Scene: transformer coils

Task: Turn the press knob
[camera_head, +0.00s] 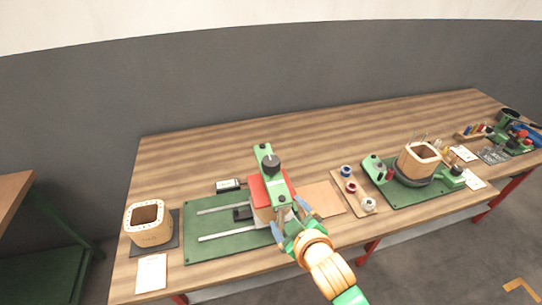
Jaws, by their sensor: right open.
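The press stands on a green baseplate (195,243) left of the table's middle. Its green top bar (264,152) carries a dark round knob (271,163) and lies over a red part (257,189). My right gripper (291,217) comes in from the lower right. It is open, with its fingers near the front end of the press, below the knob in the picture and apart from it. Whether a finger touches the press body cannot be told. My left gripper is not in view.
Two pale metal rails (228,236) run along the baseplate. A wooden coil form (149,230) stands at the left, with a white sheet (152,273) in front. Right of the press are a board with several spools (351,187) and a coil winder (416,163). The table's back is clear.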

